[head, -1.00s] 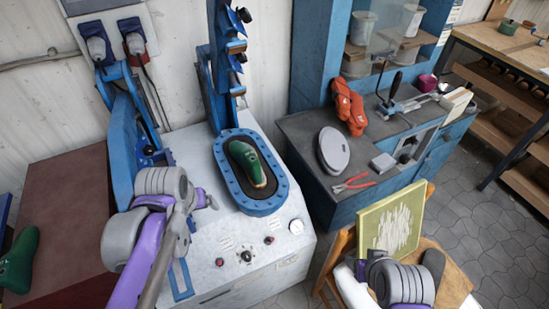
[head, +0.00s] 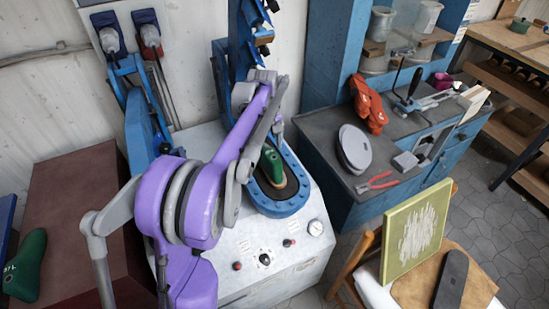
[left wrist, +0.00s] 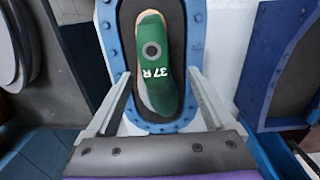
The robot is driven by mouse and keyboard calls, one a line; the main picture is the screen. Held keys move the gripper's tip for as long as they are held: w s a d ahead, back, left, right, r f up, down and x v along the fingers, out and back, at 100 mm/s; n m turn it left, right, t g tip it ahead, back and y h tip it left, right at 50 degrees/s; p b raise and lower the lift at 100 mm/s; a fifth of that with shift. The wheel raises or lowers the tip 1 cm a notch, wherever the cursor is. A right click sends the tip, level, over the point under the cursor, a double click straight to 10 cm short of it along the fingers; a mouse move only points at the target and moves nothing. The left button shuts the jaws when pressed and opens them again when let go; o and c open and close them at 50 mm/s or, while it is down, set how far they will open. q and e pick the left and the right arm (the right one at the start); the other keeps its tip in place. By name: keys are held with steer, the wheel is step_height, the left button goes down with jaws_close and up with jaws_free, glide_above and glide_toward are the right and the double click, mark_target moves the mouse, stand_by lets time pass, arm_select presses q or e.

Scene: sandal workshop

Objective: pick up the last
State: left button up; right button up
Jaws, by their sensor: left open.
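A green shoe last (head: 272,164) marked "37 R" lies in the oval bed of the blue press (head: 278,207). It also fills the middle of the left wrist view (left wrist: 155,58), where the lettering and a round dark socket show. My left gripper (left wrist: 159,74) is open, with one finger on each side of the last and nothing held. In the head view my left arm hides part of the last and of the press bed. My right gripper is out of view.
Another green last (head: 26,266) lies on the dark red surface (head: 75,215) at left. A blue bench (head: 345,195) holds red pliers (head: 378,182), an orange glove-like item (head: 368,104) and a grey oval piece (head: 355,148). A chair carries a yellow-green framed board (head: 416,234) and a dark sole (head: 452,279).

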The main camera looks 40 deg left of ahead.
mark_target(268, 152)
arm_select(q)
step_height(268, 152, down, 3)
steer(key=shift+f, duration=0.2)
steer(key=shift+w+d+f, duration=0.1)
steer(key=shift+d+f, duration=0.1)
steer(key=shift+f, duration=0.7)
steer(key=shift+w+d+f, duration=0.1)
steer(key=shift+d+f, duration=0.05)
steer(key=shift+f, duration=0.75)
steer(key=shift+d+f, duration=0.2)
steer(key=shift+f, duration=0.7)
steer(key=shift+r, duration=0.1)
jaws_close()
